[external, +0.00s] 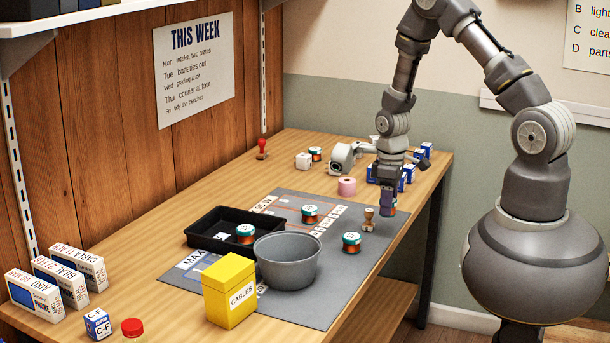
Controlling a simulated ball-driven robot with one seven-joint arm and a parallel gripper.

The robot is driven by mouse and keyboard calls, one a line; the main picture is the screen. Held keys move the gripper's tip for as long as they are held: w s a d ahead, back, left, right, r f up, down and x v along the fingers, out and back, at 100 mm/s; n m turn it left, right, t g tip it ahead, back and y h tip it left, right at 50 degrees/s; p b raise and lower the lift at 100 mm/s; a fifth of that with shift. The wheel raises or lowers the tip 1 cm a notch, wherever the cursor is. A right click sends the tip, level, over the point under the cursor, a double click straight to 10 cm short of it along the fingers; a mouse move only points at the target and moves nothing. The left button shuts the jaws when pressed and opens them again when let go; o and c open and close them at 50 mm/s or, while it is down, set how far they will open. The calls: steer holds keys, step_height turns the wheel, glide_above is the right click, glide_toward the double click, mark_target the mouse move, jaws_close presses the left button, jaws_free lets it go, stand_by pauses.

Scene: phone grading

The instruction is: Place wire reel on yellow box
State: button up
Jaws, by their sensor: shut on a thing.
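The yellow box (222,303), labelled CABLES, stands upright at the front of the grey mat. Nothing lies on its lid. Teal-and-copper wire reels show in several places: one on the middle of the mat (309,213), one near its right edge (351,242), one in the black tray (245,234) and one at the back (315,154). My gripper (388,201) points down over the right rear of the table, far from the yellow box. It is shut on a small blue-and-reddish thing, too small and partly covered to identify.
A grey bowl (287,266) stands right behind the yellow box, beside the black tray (203,246). A wooden stamp (368,219) stands near my gripper. A pink roll (347,186) and blue boxes (408,174) are at the back. White phone boxes (34,296) stand front left.

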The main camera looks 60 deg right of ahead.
steer(key=w+a+r+n, duration=0.1)
steer(key=a, duration=0.2)
steer(key=w+a+r+n, duration=0.1)
steer(key=w+a, duration=0.1)
steer(key=a, duration=0.1)
steer(key=w+a+n, duration=0.1)
steer(key=a, duration=0.1)
steer(key=shift+w+a+r+n, duration=0.15)
steer(key=shift+a+r+n, duration=0.25)
steer(key=a+r+n+p, duration=0.1)
steer(key=a+r+n, duration=0.25)
steer(key=a, duration=0.55)
steer(key=s+a+r+n, duration=0.15)
steer(key=a+n, duration=0.25)
steer(key=a, duration=0.6)
steer(key=a+r+n+p, duration=0.1)
steer(key=a+r+n, duration=0.25)
steer(key=a, duration=0.55)
steer(key=b, duration=0.3)
glide_above(236, 259)
step_height(236, 259, down, 2)
step_height(236, 259, down, 4)
steer(key=shift+w+r+b, duration=0.1)
steer(key=shift+r+b, duration=0.15)
steer(key=shift+b, duration=0.2)
steer(key=shift+d+r, duration=0.1)
steer(key=o, duration=1)
steer(key=shift+o, duration=0.2)
